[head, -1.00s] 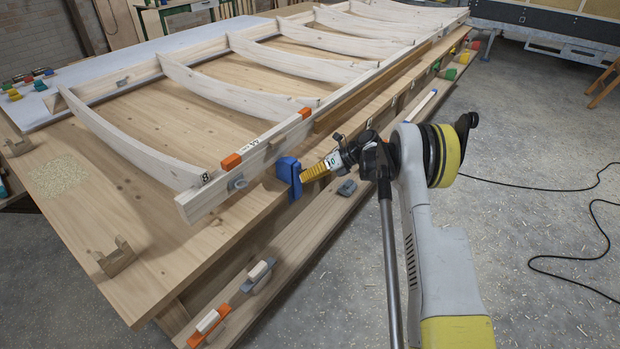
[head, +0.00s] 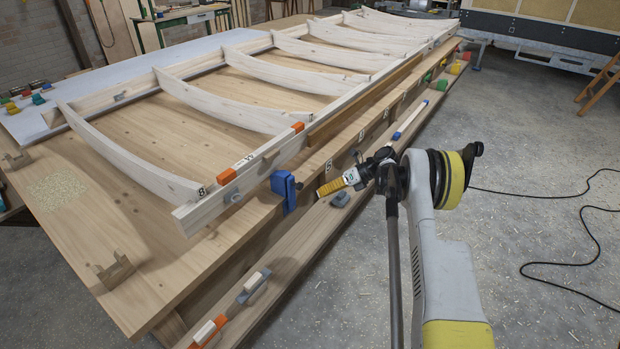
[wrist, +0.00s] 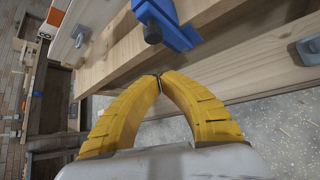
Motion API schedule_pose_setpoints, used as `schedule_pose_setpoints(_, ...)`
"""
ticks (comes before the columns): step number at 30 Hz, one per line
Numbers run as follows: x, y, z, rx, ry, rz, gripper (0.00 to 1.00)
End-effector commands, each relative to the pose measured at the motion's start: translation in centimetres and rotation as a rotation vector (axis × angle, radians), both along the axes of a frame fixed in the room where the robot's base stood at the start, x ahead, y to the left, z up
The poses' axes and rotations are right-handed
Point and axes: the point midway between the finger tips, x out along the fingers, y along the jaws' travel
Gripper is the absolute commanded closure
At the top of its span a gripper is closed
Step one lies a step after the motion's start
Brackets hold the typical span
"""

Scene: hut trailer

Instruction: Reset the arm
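My gripper (head: 321,192) has yellow curved fingers. In the wrist view its fingertips (wrist: 158,80) meet, with nothing visible between them. In the head view it points left toward the blue clamp (head: 285,186), with a gap between them. The clamp sits at the near edge of the wooden bench (head: 135,292). In the wrist view the clamp (wrist: 168,22) is just beyond the fingertips.
A pale ribbed wooden frame (head: 198,212) lies on the bench. A lower plank shelf (head: 290,258) along the bench side holds several tools, including a grey-and-wood one (head: 253,288). Concrete floor on the right is open, with a black cable (head: 590,230).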

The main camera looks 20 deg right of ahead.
Motion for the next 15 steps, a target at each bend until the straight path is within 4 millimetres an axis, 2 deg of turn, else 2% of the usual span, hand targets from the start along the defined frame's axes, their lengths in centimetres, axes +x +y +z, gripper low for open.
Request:
schedule_pose_setpoints(5, 0.3, 0.2, 0.6, 0.007, -0.007, -0.008, 1.0)
schedule_pose_setpoints(8, 1.6, 1.1, 3.5, 0.041, -0.043, -0.05, 1.0)
schedule_pose_setpoints(11, 3.9, 2.8, 9.2, 0.119, -0.105, -0.138, 1.0)
schedule_pose_setpoints(14, 6.2, 4.6, 16.9, 0.238, -0.174, -0.265, 1.0)
schedule_pose_setpoints(15, 6.9, 5.1, 20.2, 0.292, -0.199, -0.322, 1.0)
